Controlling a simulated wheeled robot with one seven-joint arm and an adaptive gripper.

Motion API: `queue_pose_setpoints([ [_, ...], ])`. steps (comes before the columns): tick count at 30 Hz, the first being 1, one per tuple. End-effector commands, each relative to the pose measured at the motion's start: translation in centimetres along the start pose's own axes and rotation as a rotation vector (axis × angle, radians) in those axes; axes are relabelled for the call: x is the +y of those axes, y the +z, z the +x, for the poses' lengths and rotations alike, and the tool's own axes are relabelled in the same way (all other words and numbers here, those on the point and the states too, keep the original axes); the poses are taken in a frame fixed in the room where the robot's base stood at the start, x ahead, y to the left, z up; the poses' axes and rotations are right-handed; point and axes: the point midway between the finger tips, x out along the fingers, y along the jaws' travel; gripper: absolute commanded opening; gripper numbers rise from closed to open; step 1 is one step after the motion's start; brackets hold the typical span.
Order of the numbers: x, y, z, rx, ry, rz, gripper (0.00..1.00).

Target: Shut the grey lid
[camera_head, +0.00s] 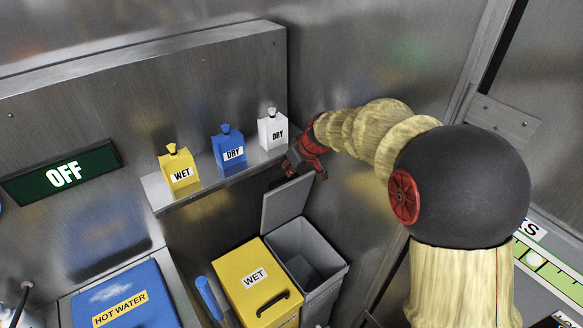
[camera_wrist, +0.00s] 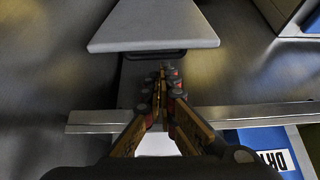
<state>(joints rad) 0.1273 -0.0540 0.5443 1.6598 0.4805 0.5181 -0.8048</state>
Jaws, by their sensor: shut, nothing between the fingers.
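The grey lid (camera_head: 287,204) stands raised at the back of an open grey bin (camera_head: 309,256). In the wrist view the lid (camera_wrist: 153,24) fills the top centre, with a dark handle (camera_wrist: 142,55) along its near edge. My gripper (camera_head: 290,168) is at the lid's upper edge, near the shelf end. In the wrist view my gripper (camera_wrist: 161,72) is shut and empty, its fingertips close to the handle; I cannot tell whether they touch.
A shelf (camera_head: 205,187) carries a yellow WET bottle (camera_head: 179,168), a blue DRY bottle (camera_head: 228,146) and a white DRY bottle (camera_head: 272,129) close to my gripper. A closed yellow WET bin (camera_head: 248,265) stands left of the grey bin. A metal wall rises close behind.

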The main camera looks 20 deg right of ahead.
Motion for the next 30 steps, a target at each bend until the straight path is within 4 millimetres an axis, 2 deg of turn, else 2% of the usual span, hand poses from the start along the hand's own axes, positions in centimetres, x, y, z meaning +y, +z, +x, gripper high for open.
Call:
queue_pose_setpoints([
  [1, -0.1, 0.2, 1.2, -0.004, -0.003, 0.001, 0.0],
  [3, -0.1, 0.2, 2.4, -0.003, -0.002, 0.0, 0.0],
  [10, -0.1, 0.1, 5.1, -0.002, -0.001, 0.0, 0.0],
  [15, -0.1, 0.1, 5.7, -0.001, -0.001, 0.0, 0.0],
  [30, -0.1, 0.4, 5.8, -0.001, 0.0, 0.0, 0.0],
])
